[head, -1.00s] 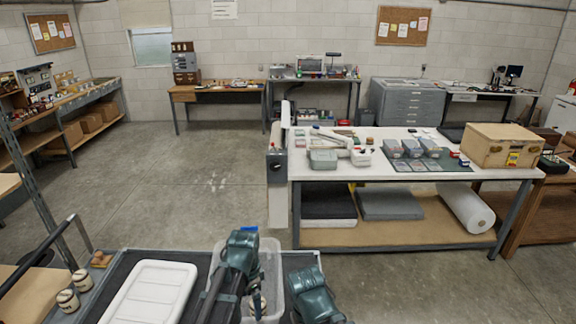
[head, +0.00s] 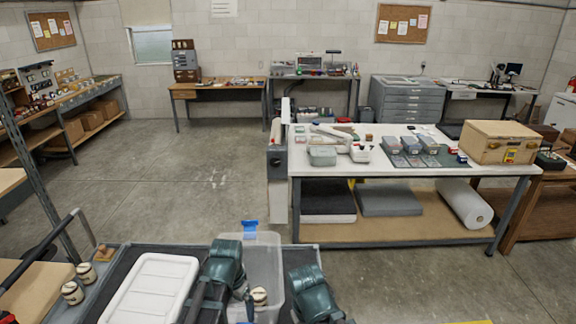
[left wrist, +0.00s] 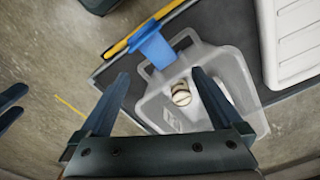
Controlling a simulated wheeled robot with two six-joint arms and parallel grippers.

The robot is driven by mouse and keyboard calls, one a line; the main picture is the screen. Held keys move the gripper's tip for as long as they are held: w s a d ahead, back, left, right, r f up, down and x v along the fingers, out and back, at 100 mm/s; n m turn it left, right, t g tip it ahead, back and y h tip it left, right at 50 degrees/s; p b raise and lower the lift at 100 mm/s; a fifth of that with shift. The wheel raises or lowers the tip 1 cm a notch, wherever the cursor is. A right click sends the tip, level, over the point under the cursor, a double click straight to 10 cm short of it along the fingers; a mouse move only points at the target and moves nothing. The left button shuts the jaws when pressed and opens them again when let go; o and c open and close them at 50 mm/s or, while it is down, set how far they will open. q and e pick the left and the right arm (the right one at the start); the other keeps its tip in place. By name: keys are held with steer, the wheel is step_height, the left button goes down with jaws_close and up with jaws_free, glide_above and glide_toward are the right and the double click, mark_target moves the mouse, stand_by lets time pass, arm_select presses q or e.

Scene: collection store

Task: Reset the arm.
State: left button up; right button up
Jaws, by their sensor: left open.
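My left gripper (left wrist: 160,76) is open in the left wrist view, with nothing between its fingers. It is over a clear plastic bin (left wrist: 228,60), which stands on a dark cart top. The bin also shows in the head view (head: 262,243), beside my left arm. A small cream jar with a dark band (left wrist: 181,93) is inside the bin, apart from the fingers. A blue tag (left wrist: 154,47) is at the bin's rim. In the head view the left fingers are mostly hidden by my arm. Dark finger-like shapes at the left wrist view's left edge may be my right gripper.
A white lidded box (head: 150,288) lies left of the bin. Two cream jars (head: 72,292) stand at the cart's left side. A white worktable (head: 400,170) with grey boxes and a wooden case (head: 500,142) stands ahead right. The floor (head: 170,180) ahead left is clear.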

arm_select(q)
steer(key=s+a+n, duration=0.3)
steer(key=n, duration=0.3)
steer(key=s+d+f+m+y+b, duration=0.1)
steer(key=s+d+f+m+b, duration=0.3)
steer(key=d+f+b, duration=0.6)
steer(key=shift+s+d+g, duration=0.3)
steer(key=shift+s+d, duration=0.2)
steer(key=shift+s, duration=0.55)
